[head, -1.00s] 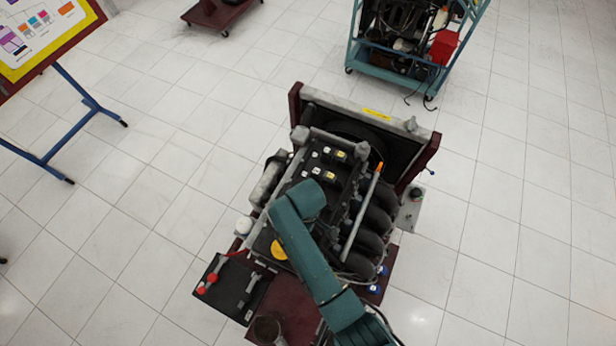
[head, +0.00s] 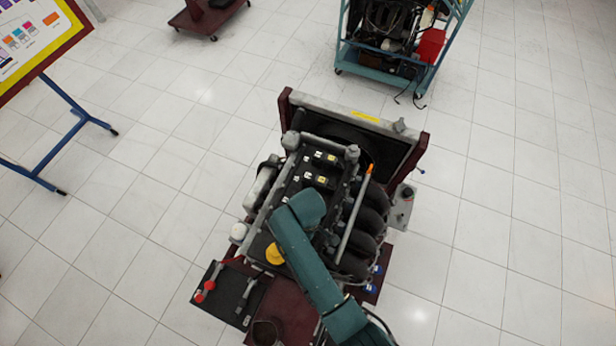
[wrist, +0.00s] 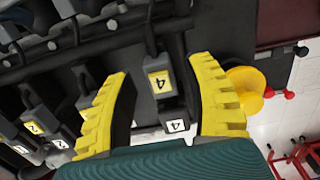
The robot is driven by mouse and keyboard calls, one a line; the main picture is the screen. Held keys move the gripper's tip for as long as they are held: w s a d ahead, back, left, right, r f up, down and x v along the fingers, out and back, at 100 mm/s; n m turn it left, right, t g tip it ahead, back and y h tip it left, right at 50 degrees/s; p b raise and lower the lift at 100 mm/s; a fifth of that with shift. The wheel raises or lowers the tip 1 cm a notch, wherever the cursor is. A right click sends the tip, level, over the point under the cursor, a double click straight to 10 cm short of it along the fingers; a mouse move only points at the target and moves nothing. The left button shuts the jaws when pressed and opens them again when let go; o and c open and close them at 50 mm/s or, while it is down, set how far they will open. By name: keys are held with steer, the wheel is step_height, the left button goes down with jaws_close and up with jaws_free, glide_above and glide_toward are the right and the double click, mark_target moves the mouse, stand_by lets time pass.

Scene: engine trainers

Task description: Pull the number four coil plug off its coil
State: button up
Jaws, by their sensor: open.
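My gripper (wrist: 158,66) is open, its two yellow ribbed fingers spread on either side of the number four coil parts in the wrist view. Between them is a dark block with a yellow "4" label (wrist: 160,82), which looks like the plug. Just below it is a dark piece with a white "4" label (wrist: 175,126), which looks like the coil. The two look joined. Neither finger visibly touches them. In the head view my arm hides the gripper and the number four parts.
Other labelled coils and plugs (wrist: 35,127) sit left of the left finger. A yellow cap (wrist: 245,88) stands close beside the right finger. In the head view, a silver rail (head: 357,212) and black intake pipes lie right of the coils. A battery (head: 228,293) sits at the near left.

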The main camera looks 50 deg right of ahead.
step_height(320, 180, up, 11)
steer(key=shift+f, duration=0.15)
stand_by(0.5)
